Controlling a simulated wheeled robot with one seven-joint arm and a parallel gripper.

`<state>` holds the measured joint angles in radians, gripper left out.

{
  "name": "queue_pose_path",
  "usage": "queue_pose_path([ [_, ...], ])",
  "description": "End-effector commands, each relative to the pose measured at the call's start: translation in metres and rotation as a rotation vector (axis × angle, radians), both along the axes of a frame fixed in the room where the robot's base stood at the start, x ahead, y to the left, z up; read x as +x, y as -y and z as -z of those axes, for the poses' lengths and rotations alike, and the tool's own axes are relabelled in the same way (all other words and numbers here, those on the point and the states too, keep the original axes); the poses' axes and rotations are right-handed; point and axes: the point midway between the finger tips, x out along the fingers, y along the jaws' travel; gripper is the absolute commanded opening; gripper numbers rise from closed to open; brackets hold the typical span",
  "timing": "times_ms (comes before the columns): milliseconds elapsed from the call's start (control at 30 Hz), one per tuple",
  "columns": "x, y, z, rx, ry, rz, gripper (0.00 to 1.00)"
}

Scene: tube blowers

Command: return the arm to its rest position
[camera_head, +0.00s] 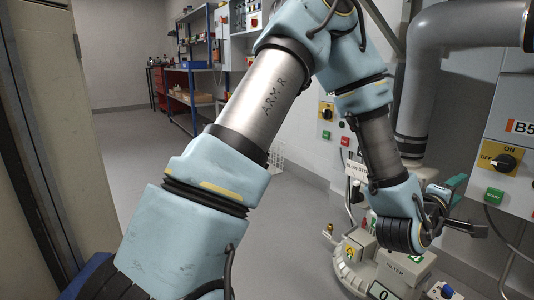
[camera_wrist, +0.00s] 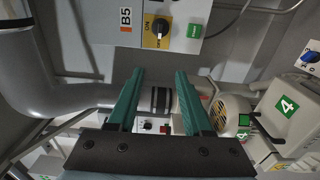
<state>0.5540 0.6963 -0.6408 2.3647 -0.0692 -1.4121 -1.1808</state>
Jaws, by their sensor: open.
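My arm crosses the middle of the head view, bent high and coming down at the right. My gripper (camera_head: 453,187) is at the right, in front of the wall and above the machine labelled FILTER (camera_head: 394,262). In the wrist view, the two teal fingers of my gripper (camera_wrist: 159,75) stand apart with nothing held between them. Behind them show a grey pipe (camera_wrist: 92,97) and a dark ribbed coupling (camera_wrist: 161,100), apparently beyond the fingertips. Part of the gripper is hidden by the wrist in the head view.
A control box marked B5 (camera_head: 510,150) with a yellow-and-black switch is at the right. A thick grey pipe (camera_head: 424,80) runs down beside the forearm. A blue shelf rack (camera_head: 193,85) stands at the back. The grey floor (camera_head: 145,150) left of centre is clear. A cabinet edge is at the left.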

Motion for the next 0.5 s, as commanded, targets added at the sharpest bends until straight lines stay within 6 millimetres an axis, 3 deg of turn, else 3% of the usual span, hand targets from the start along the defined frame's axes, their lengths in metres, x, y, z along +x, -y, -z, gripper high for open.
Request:
queue_pose_path([
  [367, 0.031, -0.028, 0.017, 0.221, 0.073, -0.010, 0.50],
  [500, 0.050, -0.050, 0.028, 0.358, 0.110, -0.014, 0.50],
])
